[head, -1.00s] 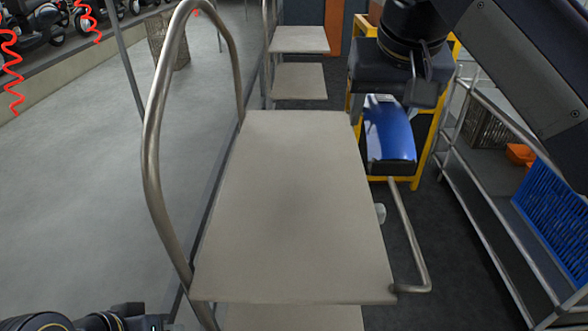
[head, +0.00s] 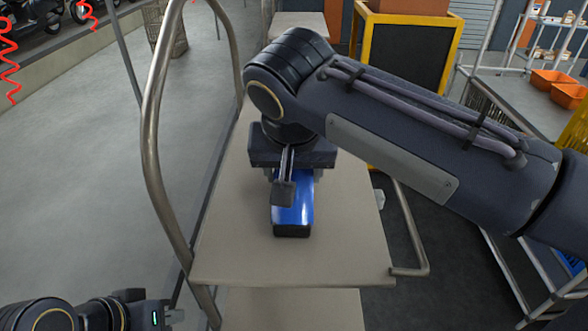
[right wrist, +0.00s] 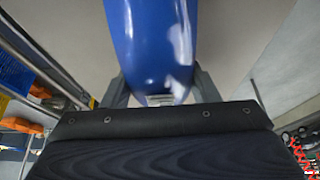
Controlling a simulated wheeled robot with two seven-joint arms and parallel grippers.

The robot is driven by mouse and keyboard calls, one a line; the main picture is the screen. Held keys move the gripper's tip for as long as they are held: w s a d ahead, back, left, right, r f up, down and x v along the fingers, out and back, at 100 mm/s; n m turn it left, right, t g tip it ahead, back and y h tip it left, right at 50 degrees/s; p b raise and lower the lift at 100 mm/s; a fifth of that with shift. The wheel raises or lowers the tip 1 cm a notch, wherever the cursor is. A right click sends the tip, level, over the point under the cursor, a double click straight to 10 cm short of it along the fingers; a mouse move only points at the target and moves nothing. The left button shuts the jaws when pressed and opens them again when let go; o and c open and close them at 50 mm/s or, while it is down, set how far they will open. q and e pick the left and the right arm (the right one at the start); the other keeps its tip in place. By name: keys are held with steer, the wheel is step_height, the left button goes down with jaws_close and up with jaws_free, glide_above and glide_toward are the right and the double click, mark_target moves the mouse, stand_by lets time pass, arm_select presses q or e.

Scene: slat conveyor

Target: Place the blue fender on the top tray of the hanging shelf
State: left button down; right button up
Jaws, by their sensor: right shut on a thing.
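The blue fender (head: 292,205) is over the middle of the top tray (head: 225,245) of the hanging shelf in the head view. My right gripper (head: 292,178) is shut on it from above, and my arm hides its far part. The fender fills the top middle of the right wrist view (right wrist: 150,45), between the two fingers (right wrist: 160,90). I cannot tell whether the fender touches the tray. My left gripper (head: 172,316) is at the bottom left, apart from the shelf; its fingers are too small to judge.
A bent metal tube (head: 150,130) rises along the tray's left side, and a lower tray (head: 290,308) shows below. A yellow-framed stand (head: 408,60) is behind. A metal rack with orange bins (head: 550,82) stands at the right. The tray's front part is bare.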

steer(key=shift+f, duration=0.2)
steer(key=o, duration=1.2)
steer(key=p+v, duration=0.1)
steer(key=v, duration=1.1)
